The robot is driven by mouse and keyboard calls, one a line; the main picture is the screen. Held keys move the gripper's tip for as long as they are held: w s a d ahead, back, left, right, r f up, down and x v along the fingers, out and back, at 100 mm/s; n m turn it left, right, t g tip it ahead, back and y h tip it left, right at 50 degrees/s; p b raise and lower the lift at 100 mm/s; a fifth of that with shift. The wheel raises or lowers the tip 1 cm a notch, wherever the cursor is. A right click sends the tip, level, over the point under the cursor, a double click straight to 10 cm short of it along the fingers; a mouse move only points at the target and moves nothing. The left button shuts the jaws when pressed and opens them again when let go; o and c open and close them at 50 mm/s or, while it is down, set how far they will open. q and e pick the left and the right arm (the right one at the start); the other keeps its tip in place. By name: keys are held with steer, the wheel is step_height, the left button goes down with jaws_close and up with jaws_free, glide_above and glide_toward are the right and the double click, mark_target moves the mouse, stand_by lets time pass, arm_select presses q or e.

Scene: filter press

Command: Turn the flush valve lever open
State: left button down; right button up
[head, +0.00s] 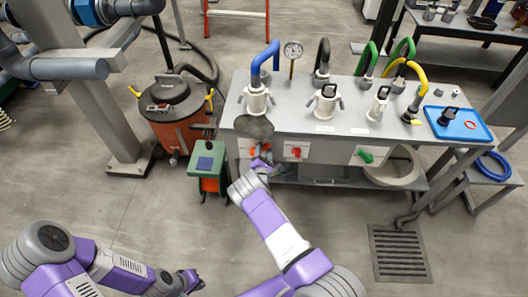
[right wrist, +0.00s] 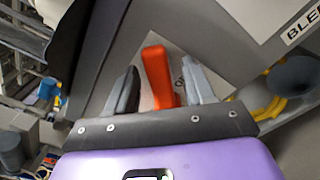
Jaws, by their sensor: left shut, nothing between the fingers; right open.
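An orange-red lever (right wrist: 157,75) stands between the two open fingers of my right gripper (right wrist: 165,92) in the right wrist view. I cannot tell if the fingers touch it. In the head view my right gripper (head: 262,166) is at the left end of the bench's front panel, over an orange-red lever (head: 254,152) that it partly hides. A red lever (head: 296,152) and a green lever (head: 365,156) sit further right on the panel. No readable label names the flush valve. My left gripper (head: 193,281) is shut and empty, low at the left, away from the bench.
The grey bench (head: 335,128) carries hoses and a gauge (head: 292,50). A rust-red drum (head: 180,130) and a green stand (head: 207,160) are close left of my right gripper. A floor grate (head: 400,255) lies at the right. The floor in front is clear.

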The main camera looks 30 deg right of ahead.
steer(key=p+v, duration=0.2)
steer(key=v, duration=0.5)
steer(key=shift+s+a+p, duration=0.15)
steer(key=shift+s+p, duration=0.1)
steer(key=shift+p, duration=0.05)
